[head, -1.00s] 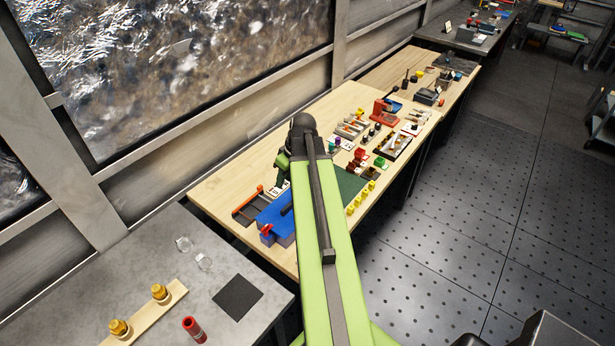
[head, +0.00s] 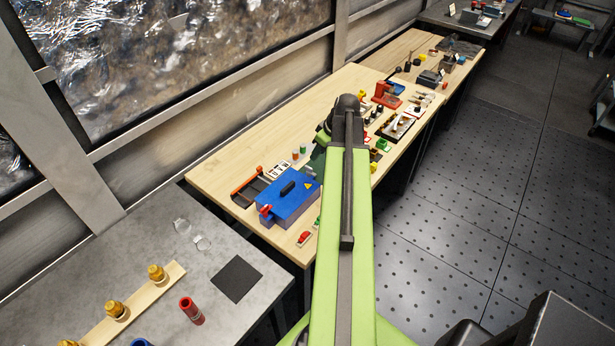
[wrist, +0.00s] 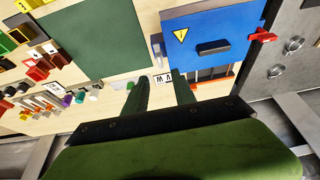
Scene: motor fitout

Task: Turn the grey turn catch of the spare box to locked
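The blue box (head: 288,203) sits on the wooden bench, lid down, with a black handle, a yellow warning triangle and a red catch (head: 265,211) at its left end. The blue box also shows at upper right in the wrist view (wrist: 225,25), with the red catch (wrist: 263,36) on its right side. A small grey piece (wrist: 157,46) lies at the box's left edge there; I cannot tell whether it is the grey turn catch. My gripper (wrist: 160,88) is open and empty, its two dark green fingers apart, below the box in the wrist view. My arm hides it in the head view.
A dark tray with an orange edge (head: 247,187) stands beside the box. A green mat (wrist: 95,42) lies left of the box in the wrist view. Several small coloured parts crowd the bench farther along. A grey table (head: 140,240) stands at lower left.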

